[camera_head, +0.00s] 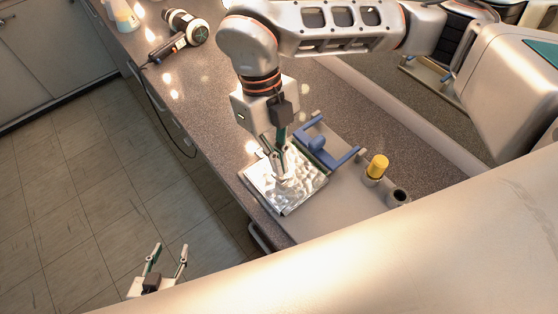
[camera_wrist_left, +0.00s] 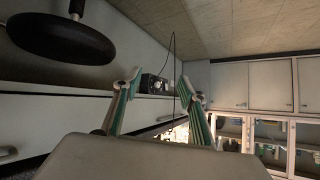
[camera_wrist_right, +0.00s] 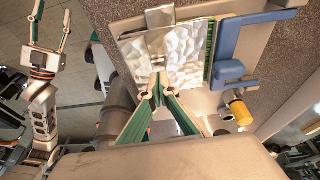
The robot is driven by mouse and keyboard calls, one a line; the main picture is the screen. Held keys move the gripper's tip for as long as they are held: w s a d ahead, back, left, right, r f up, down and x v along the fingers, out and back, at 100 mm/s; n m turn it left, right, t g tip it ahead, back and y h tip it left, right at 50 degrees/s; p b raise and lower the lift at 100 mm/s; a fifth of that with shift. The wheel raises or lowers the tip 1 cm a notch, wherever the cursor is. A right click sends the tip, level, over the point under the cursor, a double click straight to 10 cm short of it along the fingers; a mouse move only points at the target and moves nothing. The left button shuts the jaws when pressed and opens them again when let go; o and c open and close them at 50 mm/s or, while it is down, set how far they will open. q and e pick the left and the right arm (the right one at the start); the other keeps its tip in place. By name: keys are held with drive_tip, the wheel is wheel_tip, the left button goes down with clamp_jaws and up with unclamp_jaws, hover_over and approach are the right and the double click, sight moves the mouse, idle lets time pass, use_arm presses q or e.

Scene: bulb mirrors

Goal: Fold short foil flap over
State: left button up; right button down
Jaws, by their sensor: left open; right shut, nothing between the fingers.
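The crinkled silver foil (camera_head: 297,186) lies on a flat board near the counter's front edge. It also shows in the right wrist view (camera_wrist_right: 190,55), with a small plain metal piece (camera_wrist_right: 157,50) over it. My right gripper (camera_head: 283,172) points down at the foil with its fingertips together and nothing between them. In the right wrist view its fingertips (camera_wrist_right: 159,84) meet at the foil's near edge; whether they touch it I cannot tell. My left gripper (camera_head: 167,254) is open and empty, low over the floor in front of the counter. It also shows in the left wrist view (camera_wrist_left: 158,78).
A blue bracket-like fixture (camera_head: 317,143) stands behind the foil. A yellow-capped post (camera_head: 377,166) and a dark cup (camera_head: 397,196) stand to the right. A hair-dryer-like tool (camera_head: 180,37) lies at the far left of the counter, with a hanging cord.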

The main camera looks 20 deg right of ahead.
drive_tip(key=p+v, duration=0.1)
drive_tip(key=v, duration=0.1)
drive_tip(key=s+p+v, duration=0.1)
drive_tip(key=v, duration=0.2)
drive_tip(key=shift+d+r, duration=0.15)
drive_tip(key=shift+r, duration=0.1)
use_arm(q)
drive_tip(key=shift+s+d+r, duration=0.25)
drive_tip(key=shift+s+r, duration=0.2)
drive_tip(key=shift+r, duration=0.2)
use_arm(e)
drive_tip(key=v, duration=0.8)
drive_tip(key=shift+r, duration=0.25)
drive_tip(key=shift+d, duration=0.1)
